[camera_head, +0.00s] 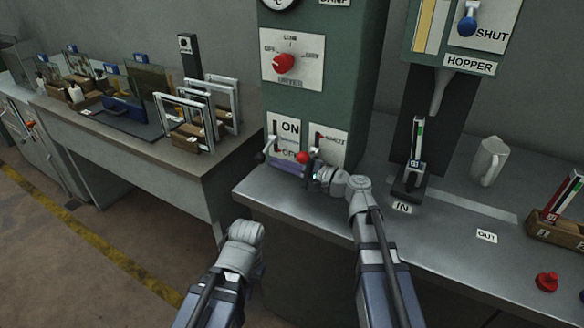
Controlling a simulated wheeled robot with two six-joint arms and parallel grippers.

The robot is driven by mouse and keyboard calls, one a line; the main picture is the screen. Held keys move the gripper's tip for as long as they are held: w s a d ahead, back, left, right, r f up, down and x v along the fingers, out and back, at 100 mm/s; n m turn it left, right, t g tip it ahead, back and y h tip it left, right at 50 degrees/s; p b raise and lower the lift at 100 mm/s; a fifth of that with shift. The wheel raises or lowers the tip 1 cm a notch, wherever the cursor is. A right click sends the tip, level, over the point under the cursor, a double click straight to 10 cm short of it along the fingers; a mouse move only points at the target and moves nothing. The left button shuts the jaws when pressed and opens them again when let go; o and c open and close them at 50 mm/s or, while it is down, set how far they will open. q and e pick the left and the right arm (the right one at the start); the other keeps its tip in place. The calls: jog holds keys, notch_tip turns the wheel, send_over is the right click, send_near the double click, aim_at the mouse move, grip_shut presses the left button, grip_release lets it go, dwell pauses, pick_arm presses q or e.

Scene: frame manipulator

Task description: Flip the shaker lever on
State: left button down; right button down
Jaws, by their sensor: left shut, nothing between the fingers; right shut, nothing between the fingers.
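A white plate marked ON and OFF (291,129) is on the front of the green machine column. A red ball knob (303,157) shows by its lower right edge; the lever's exact position is hard to tell.
A second labelled plate (330,145) sits just right of the ON/OFF plate. A red dial (284,63) is above. On the bench (455,215) stand a small upright holder (415,160), a white jug (489,161) and a red button (546,281). A side table (160,152) holds several frames.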

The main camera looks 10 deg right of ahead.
jog(key=shift+w+a, duration=0.25)
jog(key=shift+a, duration=0.15)
